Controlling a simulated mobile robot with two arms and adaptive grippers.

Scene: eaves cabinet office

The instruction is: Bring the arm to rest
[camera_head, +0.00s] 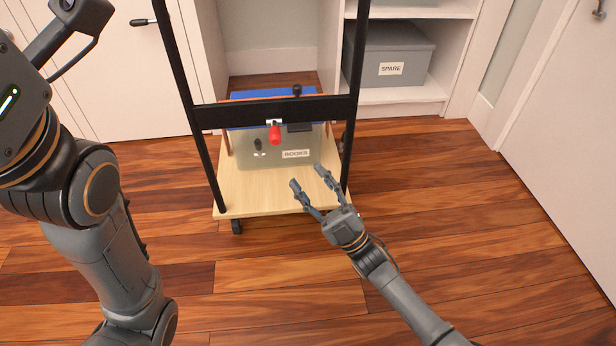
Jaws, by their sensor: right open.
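My right gripper (310,180) is open and empty. Its two fingers point up and left, over the front right part of a wooden cart shelf (250,195). A grey-green box labelled BOOKS (270,157) stands on that shelf, beyond the fingertips. The gripper appears apart from the box, with nothing between its fingers. My left arm fills the left side of the view, folded upward. Its gripper is not in view.
The cart's black frame (275,110) rises around the box, with a red part (275,134) at its crossbar. A grey SPARE box (390,55) sits on a white cabinet shelf (400,95) behind. White doors stand left and right. The wooden floor (470,220) at right is clear.

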